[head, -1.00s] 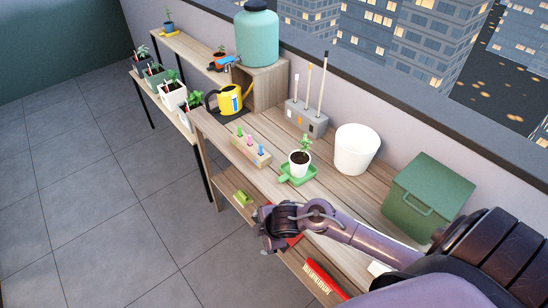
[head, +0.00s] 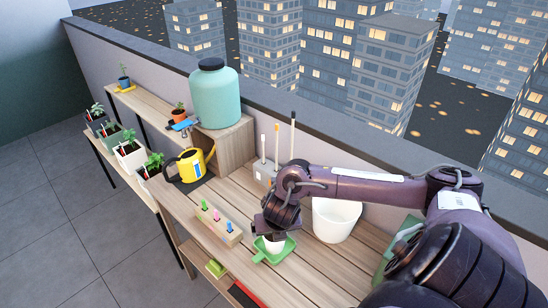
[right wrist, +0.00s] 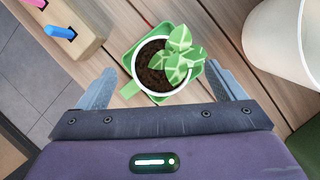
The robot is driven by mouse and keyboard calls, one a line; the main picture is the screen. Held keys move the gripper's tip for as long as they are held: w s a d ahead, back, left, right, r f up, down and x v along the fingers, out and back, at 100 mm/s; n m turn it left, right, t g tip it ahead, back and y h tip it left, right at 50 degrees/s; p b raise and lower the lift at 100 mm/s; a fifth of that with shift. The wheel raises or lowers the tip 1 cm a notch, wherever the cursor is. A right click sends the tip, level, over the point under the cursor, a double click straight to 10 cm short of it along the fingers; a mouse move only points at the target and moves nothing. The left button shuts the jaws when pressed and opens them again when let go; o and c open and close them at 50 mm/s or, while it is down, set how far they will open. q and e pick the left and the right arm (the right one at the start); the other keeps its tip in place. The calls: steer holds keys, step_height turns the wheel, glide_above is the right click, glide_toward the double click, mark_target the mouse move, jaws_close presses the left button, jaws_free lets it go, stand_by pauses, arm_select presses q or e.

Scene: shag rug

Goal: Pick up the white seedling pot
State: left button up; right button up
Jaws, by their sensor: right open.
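The white seedling pot (right wrist: 139,74) holds dark soil and a green-leaved seedling (right wrist: 178,56). It stands on a green saucer (right wrist: 130,89) with a handle, on the wooden bench. In the head view the pot (head: 273,243) shows only in part, as my right gripper (head: 272,226) is over it and hides the seedling. In the right wrist view my right gripper (right wrist: 164,84) is open, with one finger left of the pot and one right of it. I cannot tell contact; gaps show on both sides. My left gripper is not in view.
A white bucket (head: 334,219) stands close right of the pot. A wooden block with coloured pegs (head: 217,224) is to its left. A grey tool holder (head: 264,174) with upright tools is behind. A yellow watering can (head: 190,164) and teal tank (head: 215,97) stand farther left.

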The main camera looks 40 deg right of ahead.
steer(key=x, duration=0.3)
steer(key=shift+s+f, duration=0.2)
steer(key=shift+s, duration=0.05)
steer(key=shift+w+d+f, duration=0.15)
steer(key=shift+w+f, duration=0.15)
steer(key=shift+f, duration=0.3)
steer(key=c, duration=1.2)
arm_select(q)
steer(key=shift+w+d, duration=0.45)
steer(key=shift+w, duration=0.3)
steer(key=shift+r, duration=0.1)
arm_select(e)
steer(key=shift+r, duration=0.15)
